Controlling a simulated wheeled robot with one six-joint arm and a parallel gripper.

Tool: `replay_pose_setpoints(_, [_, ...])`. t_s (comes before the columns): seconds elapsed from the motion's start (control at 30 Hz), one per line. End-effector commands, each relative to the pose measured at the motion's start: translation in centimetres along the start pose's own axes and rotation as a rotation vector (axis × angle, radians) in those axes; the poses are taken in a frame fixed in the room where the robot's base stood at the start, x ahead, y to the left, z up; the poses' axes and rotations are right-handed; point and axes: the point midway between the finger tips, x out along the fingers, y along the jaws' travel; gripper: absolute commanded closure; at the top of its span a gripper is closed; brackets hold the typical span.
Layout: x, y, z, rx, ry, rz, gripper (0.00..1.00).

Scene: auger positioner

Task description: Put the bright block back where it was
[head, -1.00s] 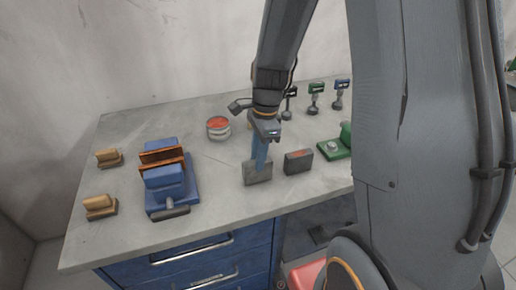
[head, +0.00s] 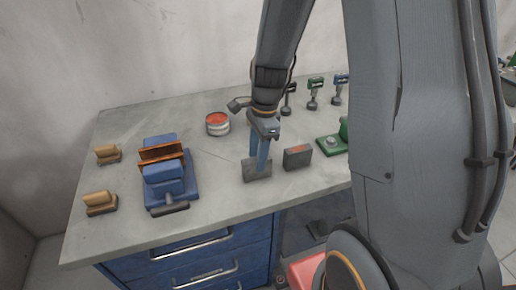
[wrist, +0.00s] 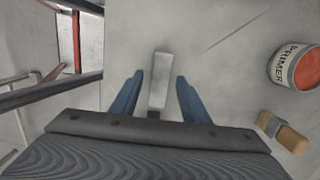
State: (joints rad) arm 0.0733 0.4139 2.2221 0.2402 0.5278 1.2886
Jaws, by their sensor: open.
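A grey block (head: 257,172) stands on the workbench near its front edge. In the wrist view its pale top (wrist: 159,80) lies between my two blue fingers, with a gap on each side. My gripper (head: 259,165) points down over this block and is open; its fingers also show in the wrist view (wrist: 157,95). A darker block with a reddish patch on top (head: 298,157) stands just to the right, apart from the grey one. I cannot tell from the frames which of the two is called the bright block.
A blue vise with rusty orange jaws (head: 168,185) stands left on the workbench (head: 225,205). Two wooden-topped pieces (head: 100,203) lie farther left. An open primer can (head: 218,124) and a brush (wrist: 283,132) are near my gripper. A green tool (head: 330,144) and several upright tools (head: 314,95) stand right.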

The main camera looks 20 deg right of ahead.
Motion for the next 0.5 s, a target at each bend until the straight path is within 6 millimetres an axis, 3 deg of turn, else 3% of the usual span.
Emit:
replay_pose_setpoints(0.27, [-2.9,-0.2,0.0,-0.002,0.001,-0.006,0.58])
replay_pose_setpoints(0.5, [-7.4,-0.2,0.0,-0.001,0.001,-0.007,0.58])
